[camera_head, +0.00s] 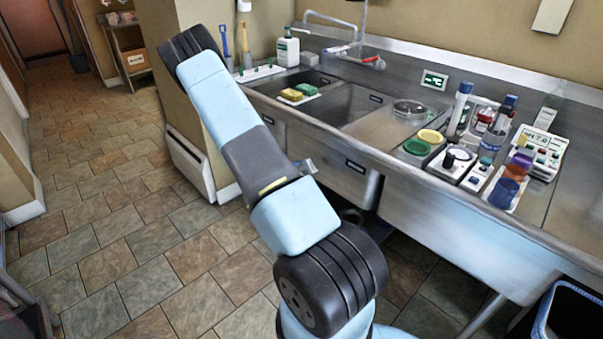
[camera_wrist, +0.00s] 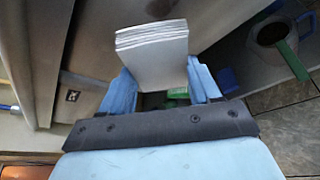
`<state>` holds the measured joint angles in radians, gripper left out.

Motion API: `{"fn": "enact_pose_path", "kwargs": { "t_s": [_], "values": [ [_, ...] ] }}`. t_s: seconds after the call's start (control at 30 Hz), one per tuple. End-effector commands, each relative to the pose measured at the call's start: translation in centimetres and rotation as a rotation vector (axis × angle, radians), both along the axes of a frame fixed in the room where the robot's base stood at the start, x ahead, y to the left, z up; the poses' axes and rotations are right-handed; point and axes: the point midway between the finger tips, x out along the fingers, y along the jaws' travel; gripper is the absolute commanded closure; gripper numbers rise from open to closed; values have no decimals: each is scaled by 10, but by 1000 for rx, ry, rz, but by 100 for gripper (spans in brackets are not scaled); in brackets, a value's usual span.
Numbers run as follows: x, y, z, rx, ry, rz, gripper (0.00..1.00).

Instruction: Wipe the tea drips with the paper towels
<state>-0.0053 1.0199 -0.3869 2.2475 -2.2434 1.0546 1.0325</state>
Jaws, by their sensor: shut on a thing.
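In the wrist view my gripper (camera_wrist: 163,92) is shut on a stack of white folded paper towels (camera_wrist: 152,44). The stack sits between the two blue fingers, its layered edge facing up in the picture. In the head view my arm crosses the middle of the picture, and neither the gripper fingers nor the towels can be made out there. I cannot make out any tea drips in either view.
A steel sink counter (camera_head: 372,128) runs along the right, with bottles, a pH meter (camera_head: 540,146) and small trays on it. Yellow and green sponges (camera_head: 298,92) lie by the basin. A blue-lined bin (camera_head: 570,315) stands lower right. The tiled floor (camera_head: 110,215) at left is clear.

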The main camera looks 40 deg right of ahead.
Motion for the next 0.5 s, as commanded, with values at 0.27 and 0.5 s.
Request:
{"fn": "enact_pose_path", "kwargs": {
  "t_s": [0.27,0.5],
  "values": [
    [1,-17,0,-6,-2,4,62],
    [3,-39,0,-5,-1,4,62]
  ]
}}
